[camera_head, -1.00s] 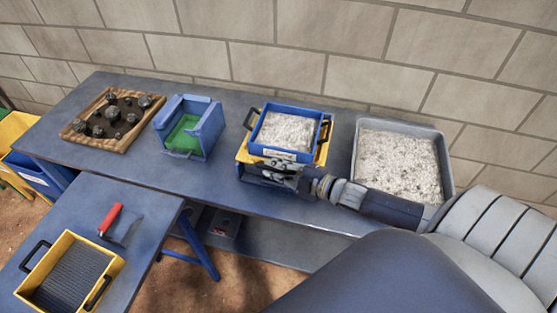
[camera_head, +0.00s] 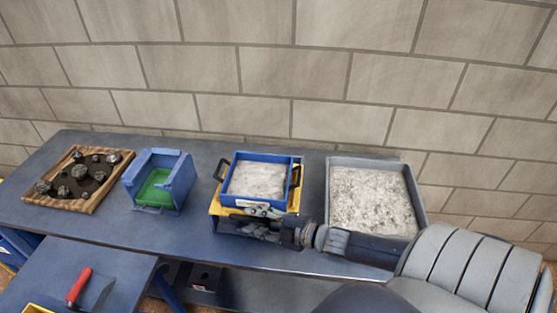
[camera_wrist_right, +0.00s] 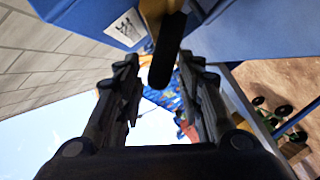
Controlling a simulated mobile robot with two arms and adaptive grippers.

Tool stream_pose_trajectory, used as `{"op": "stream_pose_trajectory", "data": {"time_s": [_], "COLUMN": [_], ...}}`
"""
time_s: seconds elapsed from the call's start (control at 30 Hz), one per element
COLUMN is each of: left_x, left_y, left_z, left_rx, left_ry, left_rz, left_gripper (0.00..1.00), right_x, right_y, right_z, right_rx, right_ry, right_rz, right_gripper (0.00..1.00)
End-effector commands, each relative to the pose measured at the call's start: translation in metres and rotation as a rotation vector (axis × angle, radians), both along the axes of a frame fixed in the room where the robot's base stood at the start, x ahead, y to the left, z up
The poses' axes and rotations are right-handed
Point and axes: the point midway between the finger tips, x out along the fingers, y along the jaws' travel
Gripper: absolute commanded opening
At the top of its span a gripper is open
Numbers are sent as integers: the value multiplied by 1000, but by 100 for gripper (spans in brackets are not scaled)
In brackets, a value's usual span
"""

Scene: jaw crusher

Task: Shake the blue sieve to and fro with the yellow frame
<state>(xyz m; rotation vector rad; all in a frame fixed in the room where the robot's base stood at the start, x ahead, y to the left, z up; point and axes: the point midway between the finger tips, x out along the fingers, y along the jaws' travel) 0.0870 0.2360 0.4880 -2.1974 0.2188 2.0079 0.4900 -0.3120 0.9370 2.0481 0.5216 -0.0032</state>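The blue sieve (camera_head: 240,203), filled with pale grit (camera_head: 257,180), sits on the yellow frame (camera_head: 222,214) on the long table in the head view. The sieve has black handles at its left and right sides. My right gripper (camera_head: 258,213) is at the front of the yellow frame and hides part of it. In the right wrist view its two fingers (camera_wrist_right: 158,85) stand apart, with a black bar (camera_wrist_right: 166,55) on a yellow part showing between them. I cannot tell whether a finger touches the bar. The sieve's blue wall with a label shows above. My left gripper is not in view.
A grey tray of grit (camera_head: 422,205) stands close to the right of the sieve. A blue box with a green inside (camera_head: 162,180) and a wooden tray of rocks (camera_head: 88,205) stand to the left. A red-handled tool (camera_head: 78,287) lies on the lower table. A block wall stands behind.

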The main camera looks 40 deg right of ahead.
Motion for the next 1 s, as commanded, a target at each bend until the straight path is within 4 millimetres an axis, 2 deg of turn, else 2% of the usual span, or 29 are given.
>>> {"op": "stream_pose_trajectory", "data": {"time_s": [0.3,0.5,0.7,1.0], "left_x": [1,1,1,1], "left_y": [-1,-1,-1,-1], "left_z": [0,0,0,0], "left_rx": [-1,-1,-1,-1], "left_ry": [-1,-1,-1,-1], "left_rz": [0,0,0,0], "left_gripper": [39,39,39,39], "right_x": [-49,-74,-88,-92], "right_y": [-18,-29,-35,-36], "right_z": [9,16,20,21], "right_rx": [-2,-3,-3,-2], "right_ry": [5,5,1,0], "right_rz": [1,1,1,1], "right_gripper": [35,35,35,35]}}
